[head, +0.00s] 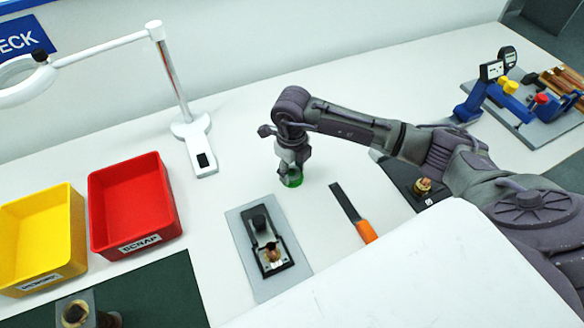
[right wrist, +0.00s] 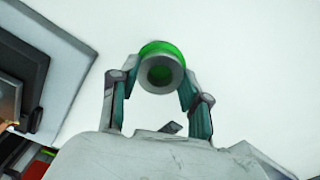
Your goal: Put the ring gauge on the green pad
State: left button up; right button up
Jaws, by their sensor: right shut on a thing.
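The ring gauge (right wrist: 143,75) is a short grey cylinder with a round hole. In the right wrist view it sits between the two fingers of my right gripper (right wrist: 160,82), which is shut on it. The green pad (right wrist: 162,46) shows just behind the ring as a round green patch. In the head view my right gripper (head: 290,170) points down at the green pad (head: 294,182), and the gripper mostly hides the ring gauge there. I cannot tell whether the ring touches the pad. My left gripper is not in view.
A grey plate with a black fixture (head: 266,244) and an orange-handled tool (head: 354,212) lie in front of the pad. A red scrap bin (head: 132,200), a yellow bin (head: 40,240) and a white stand (head: 190,125) are left. The table behind the pad is clear.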

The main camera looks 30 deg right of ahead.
jog(key=o, duration=1.3)
jog(key=shift+r, duration=0.25)
jog(key=shift+r+b, duration=1.6)
jog(key=shift+r, duration=4.3)
